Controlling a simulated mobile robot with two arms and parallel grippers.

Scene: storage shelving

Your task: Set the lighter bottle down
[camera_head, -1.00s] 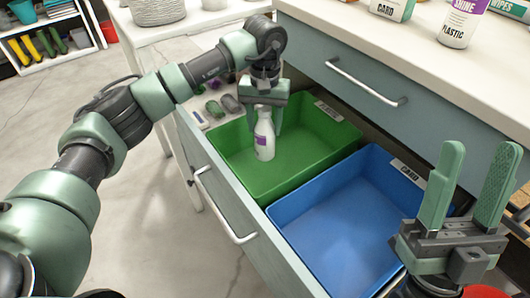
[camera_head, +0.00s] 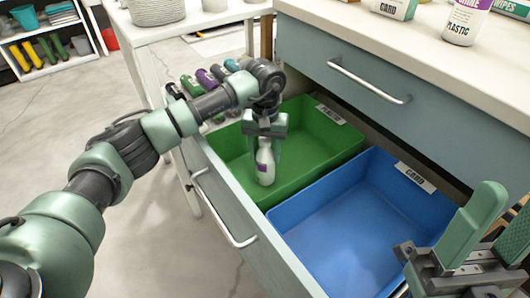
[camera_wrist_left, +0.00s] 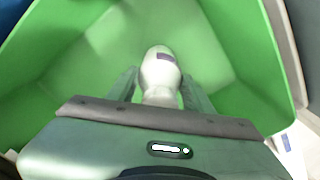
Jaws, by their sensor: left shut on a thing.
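A white bottle with a purple label (camera_head: 265,166) is upright inside the green bin (camera_head: 222,143) in the open drawer. My left gripper (camera_head: 265,145) is shut on its upper part from above. In the left wrist view the bottle (camera_wrist_left: 160,72) shows between the fingers, with green bin walls around it. I cannot tell whether its base touches the bin floor. My right gripper (camera_head: 484,232) is open and empty at the lower right, near the blue bin.
The blue bin (camera_head: 350,225) beside the green one is empty and labelled CARD. A bottle marked PLASTIC (camera_head: 465,22) and a box marked CARD (camera_head: 393,8) stand on the countertop (camera_head: 440,60).

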